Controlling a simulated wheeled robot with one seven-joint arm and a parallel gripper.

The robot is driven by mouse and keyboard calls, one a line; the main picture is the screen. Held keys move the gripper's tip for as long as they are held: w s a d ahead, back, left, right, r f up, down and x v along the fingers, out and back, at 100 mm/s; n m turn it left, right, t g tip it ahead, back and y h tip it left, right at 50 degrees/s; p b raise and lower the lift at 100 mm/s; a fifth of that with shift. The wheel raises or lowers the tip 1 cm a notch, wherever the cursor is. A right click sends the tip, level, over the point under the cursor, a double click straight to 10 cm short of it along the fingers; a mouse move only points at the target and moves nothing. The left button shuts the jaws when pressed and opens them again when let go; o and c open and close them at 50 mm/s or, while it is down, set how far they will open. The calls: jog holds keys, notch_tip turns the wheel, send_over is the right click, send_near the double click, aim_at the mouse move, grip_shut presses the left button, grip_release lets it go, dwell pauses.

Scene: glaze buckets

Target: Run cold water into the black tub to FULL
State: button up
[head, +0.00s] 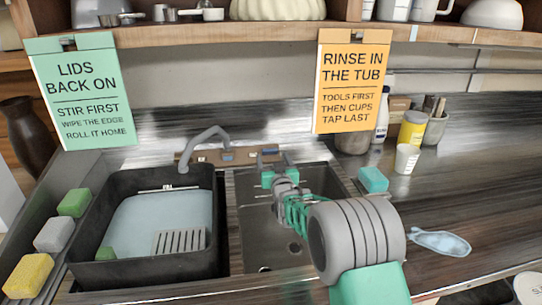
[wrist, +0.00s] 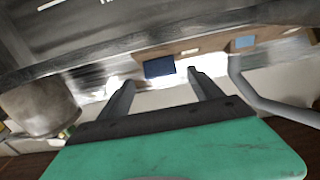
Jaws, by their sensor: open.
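The black tub (head: 90,276) stands at the left in the head view, with a pale blue surface (head: 150,212) inside, below its rim. A light marked strip (head: 155,188) shows on its back inner wall, too small to read. The grey spout (head: 184,160) curves over the tub's back edge; I see no clear stream. It also shows in the wrist view (wrist: 252,95). Behind it is a brown board with a dark blue block (wrist: 159,67) and a lighter blue block (wrist: 244,42). My gripper (wrist: 158,84) is open, its fingertips either side of the dark block; contact is unclear.
My arm reaches over the empty-looking sink basin (head: 255,225). A green block (head: 106,253) and a slatted grey piece (head: 179,241) are in the tub. Several sponges line the left edge. Signs hang above.

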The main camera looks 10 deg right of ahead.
aim_at(271, 152)
jog(key=w, duration=0.3)
jog(key=shift+w, duration=0.25)
